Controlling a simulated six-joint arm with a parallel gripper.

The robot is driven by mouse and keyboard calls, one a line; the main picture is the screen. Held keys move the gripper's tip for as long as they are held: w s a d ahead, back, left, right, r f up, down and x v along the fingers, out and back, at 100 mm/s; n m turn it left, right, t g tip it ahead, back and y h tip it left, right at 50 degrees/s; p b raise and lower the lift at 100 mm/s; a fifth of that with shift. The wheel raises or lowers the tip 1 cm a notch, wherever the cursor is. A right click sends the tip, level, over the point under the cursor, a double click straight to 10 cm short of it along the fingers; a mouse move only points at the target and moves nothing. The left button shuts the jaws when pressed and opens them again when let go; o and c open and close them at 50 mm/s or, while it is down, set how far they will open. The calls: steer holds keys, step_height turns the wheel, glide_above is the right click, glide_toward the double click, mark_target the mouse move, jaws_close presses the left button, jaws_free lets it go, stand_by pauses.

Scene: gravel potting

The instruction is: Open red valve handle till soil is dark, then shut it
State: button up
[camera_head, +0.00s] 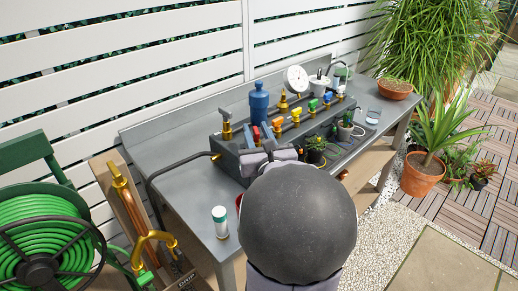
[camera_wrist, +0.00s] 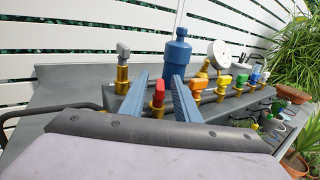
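The red valve handle (camera_wrist: 159,92) stands on a brass valve at the near end of the row on the dark grey box. It also shows small in the head view (camera_head: 256,135), partly hidden by my gripper. My gripper (camera_wrist: 159,76) has two blue fingers, spread apart with a gap between them. The red handle appears in that gap, clear of both fingers in the picture. I cannot tell whether the fingertips reach around it. Any pot and soil below the red valve are hidden behind my arm, so the soil's colour is not visible.
Orange (camera_wrist: 223,82), yellow, green, blue and white handles continue along the row. A blue bottle (camera_head: 259,101), a pressure gauge (camera_head: 297,79) and a grey-handled brass valve (camera_wrist: 122,68) stand close by.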

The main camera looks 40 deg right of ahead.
mark_target(258, 135)
steer(key=shift+b+v, duration=1.5)
steer(key=shift+b, duration=0.5)
